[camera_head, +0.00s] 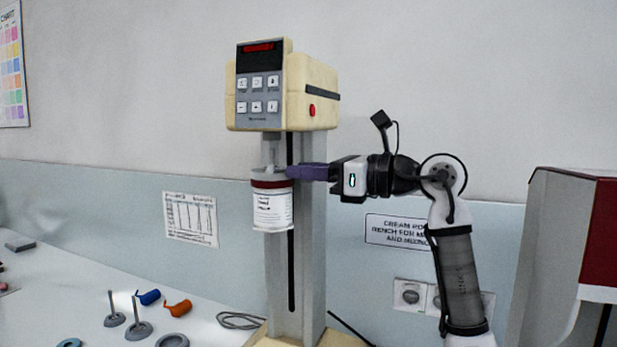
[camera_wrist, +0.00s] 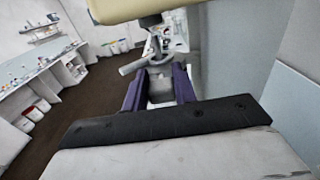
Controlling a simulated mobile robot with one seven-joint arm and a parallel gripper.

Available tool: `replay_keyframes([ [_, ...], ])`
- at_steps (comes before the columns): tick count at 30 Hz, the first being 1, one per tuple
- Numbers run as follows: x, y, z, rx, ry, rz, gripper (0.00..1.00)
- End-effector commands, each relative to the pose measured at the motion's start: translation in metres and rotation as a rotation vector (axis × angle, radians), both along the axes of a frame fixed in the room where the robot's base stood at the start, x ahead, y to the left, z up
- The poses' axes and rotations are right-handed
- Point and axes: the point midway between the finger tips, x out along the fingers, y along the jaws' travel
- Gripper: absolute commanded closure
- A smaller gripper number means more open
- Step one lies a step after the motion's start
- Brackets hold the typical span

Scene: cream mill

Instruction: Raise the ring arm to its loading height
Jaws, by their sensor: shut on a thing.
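The cream mill (camera_head: 315,85) stands on the bench, with a keypad and a red display on its head. Below the head, a grey part that looks like the ring arm (camera_head: 268,170) sits in front of the column, high up near the head. A white labelled jar (camera_head: 272,210) with a dark red band is just under it, upright and clear of the bench. My gripper (camera_head: 292,172) comes in from the right at the ring arm's height. In the wrist view its purple fingers (camera_wrist: 157,88) are shut on a grey piece (camera_wrist: 160,74), apparently the ring arm. The exact contact is partly hidden.
Grey stands (camera_head: 139,328), a blue roll (camera_head: 149,297) and an orange roll (camera_head: 179,308) lie on the bench at left. A grey and red cabinet (camera_head: 560,240) stands at right.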

Motion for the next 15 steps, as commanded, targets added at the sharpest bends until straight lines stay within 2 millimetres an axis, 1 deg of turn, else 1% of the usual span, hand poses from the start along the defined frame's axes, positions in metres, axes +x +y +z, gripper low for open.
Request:
replay_keyframes([
  [5,-0.0002,-0.0007,0.0002,0.005,-0.003,-0.002,1.0],
  [6,-0.0002,-0.0007,0.0001,0.005,-0.003,-0.002,0.69],
  [10,-0.0001,-0.0005,-0.0005,0.004,-0.003,-0.001,0.52],
  [15,-0.0002,-0.0004,-0.0009,0.002,-0.002,-0.001,0.51],
])
